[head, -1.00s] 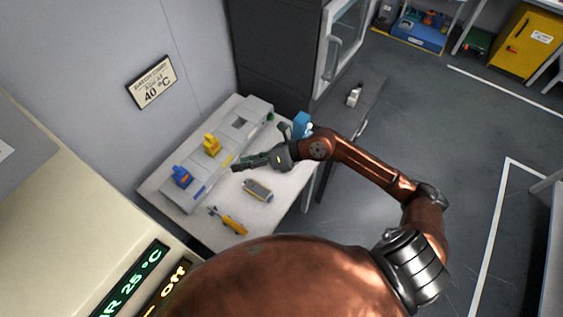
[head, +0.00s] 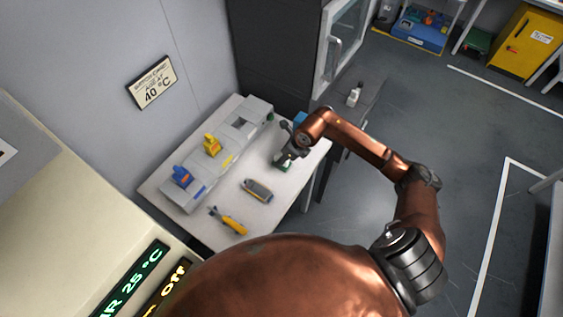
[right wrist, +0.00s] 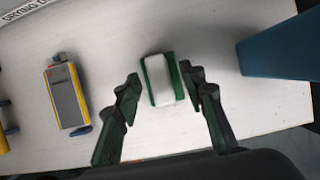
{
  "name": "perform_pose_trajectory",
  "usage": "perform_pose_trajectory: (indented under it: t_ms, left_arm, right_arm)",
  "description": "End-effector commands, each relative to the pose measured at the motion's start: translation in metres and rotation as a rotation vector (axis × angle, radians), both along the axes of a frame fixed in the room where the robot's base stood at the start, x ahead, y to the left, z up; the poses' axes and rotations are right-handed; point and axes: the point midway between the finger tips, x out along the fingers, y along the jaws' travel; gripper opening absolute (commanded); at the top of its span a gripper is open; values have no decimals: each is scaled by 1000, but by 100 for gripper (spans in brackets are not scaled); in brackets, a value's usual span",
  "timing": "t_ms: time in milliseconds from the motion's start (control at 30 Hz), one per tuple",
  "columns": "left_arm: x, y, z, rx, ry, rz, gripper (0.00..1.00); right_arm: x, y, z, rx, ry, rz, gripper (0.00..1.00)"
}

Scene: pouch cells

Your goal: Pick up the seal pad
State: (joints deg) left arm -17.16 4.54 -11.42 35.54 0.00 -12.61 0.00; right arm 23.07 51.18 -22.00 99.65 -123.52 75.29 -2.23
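The seal pad, which I take to be the white block with green sides (right wrist: 159,80), lies on the white table in the right wrist view. My right gripper (right wrist: 161,82) is open, with one dark green finger on either side of the pad. The right finger is very close to the pad's edge, and a gap shows at the left finger; I cannot tell whether either touches. In the head view my right gripper (head: 283,164) is low over the table's right part and largely hides the pad. My left gripper is in neither current view.
A grey and yellow device (right wrist: 67,96) lies left of the pad, also seen in the head view (head: 257,190). A blue object (right wrist: 280,48) stands close on the right. A yellow tool (head: 234,226) lies near the front. A long grey fixture (head: 205,181) runs along the wall side.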

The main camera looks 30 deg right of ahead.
Motion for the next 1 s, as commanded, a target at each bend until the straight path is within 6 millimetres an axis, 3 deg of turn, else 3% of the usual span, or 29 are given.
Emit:
perform_pose_trajectory:
  t_ms: [100, 367, 900, 1000]
  left_arm:
    - [0, 0, 0, 0, 1, 0, 40]
    - [-1, 0, 0, 0, 1, 0, 40]
    - [-1, 0, 0, 0, 1, -1, 40]
    - [-1, 0, 0, 0, 1, -1, 40]
  right_arm:
    - [3, 2, -10, -1, 1, 0, 38]
    - [4, 2, -11, 0, 0, 0, 37]
    - [4, 2, -11, 0, 0, 0, 0]
    - [4, 2, -11, 0, 0, 0, 0]
